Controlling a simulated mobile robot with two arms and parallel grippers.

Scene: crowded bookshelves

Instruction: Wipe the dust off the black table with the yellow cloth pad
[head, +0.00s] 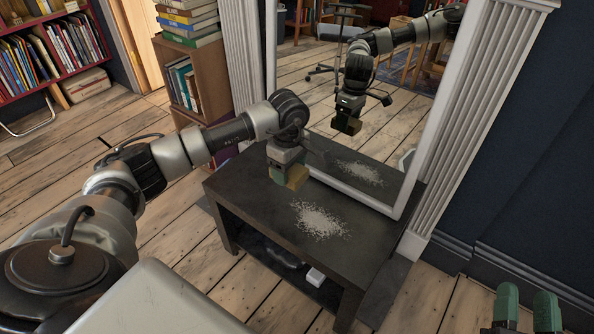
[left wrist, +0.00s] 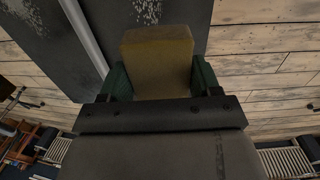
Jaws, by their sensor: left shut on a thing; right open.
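The black table (head: 255,220) is low and stands against a large mirror. A patch of pale, stringy dust (head: 320,220) lies on its top, right of the middle. My left gripper (head: 287,178) is over the table's left part, to the left of the dust and apart from it. It is shut on the yellow cloth pad (head: 297,177). The pad fills the space between the green fingers in the left wrist view (left wrist: 158,60). Whether the pad touches the table cannot be told. My right gripper (head: 527,308) shows only its green fingertips at the bottom right, apart and empty.
The mirror (head: 300,85) rises at the table's back edge and reflects my arm and the dust. A fluted white frame (head: 480,110) stands at its right. A wooden bookcase (head: 190,85) is behind left. A small white object (head: 315,277) lies on the lower shelf.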

